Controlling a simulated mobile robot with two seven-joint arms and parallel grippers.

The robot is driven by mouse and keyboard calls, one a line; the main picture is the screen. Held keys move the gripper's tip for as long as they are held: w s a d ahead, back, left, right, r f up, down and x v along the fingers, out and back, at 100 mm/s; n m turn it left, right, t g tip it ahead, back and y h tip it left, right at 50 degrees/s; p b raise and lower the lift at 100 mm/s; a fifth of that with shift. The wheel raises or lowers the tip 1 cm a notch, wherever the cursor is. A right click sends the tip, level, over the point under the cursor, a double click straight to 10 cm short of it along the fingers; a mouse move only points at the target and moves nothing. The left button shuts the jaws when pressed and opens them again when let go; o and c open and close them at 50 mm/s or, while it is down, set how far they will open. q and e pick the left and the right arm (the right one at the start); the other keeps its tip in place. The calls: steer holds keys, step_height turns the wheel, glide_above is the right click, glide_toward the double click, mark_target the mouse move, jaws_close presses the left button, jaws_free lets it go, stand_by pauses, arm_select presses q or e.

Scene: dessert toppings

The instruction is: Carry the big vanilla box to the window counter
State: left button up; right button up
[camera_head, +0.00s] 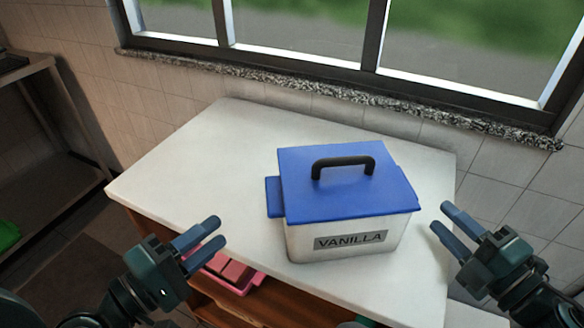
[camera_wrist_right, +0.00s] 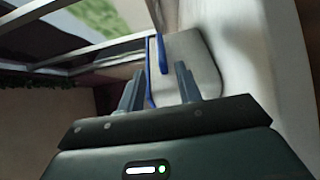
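The big vanilla box (camera_head: 345,240) is white with a blue lid (camera_head: 300,190), a black top handle and a VANILLA label. It stands upright on the white counter (camera_head: 190,160) below the window. My left gripper (camera_head: 209,233) is open and empty, left of the box and apart from it. My right gripper (camera_head: 441,217) is open and empty, just right of the box, with a gap between. In the right wrist view the box (camera_wrist_right: 192,68) shows beyond the open fingers of the right gripper (camera_wrist_right: 158,85).
A granite window sill (camera_head: 330,95) and tiled wall run behind the counter. A pink container (camera_head: 240,282) sits on a lower wooden shelf under the counter's front edge. A metal shelf (camera_head: 60,100) stands at the far left. The counter's left part is clear.

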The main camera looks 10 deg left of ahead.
steer(key=shift+v, duration=1.15)
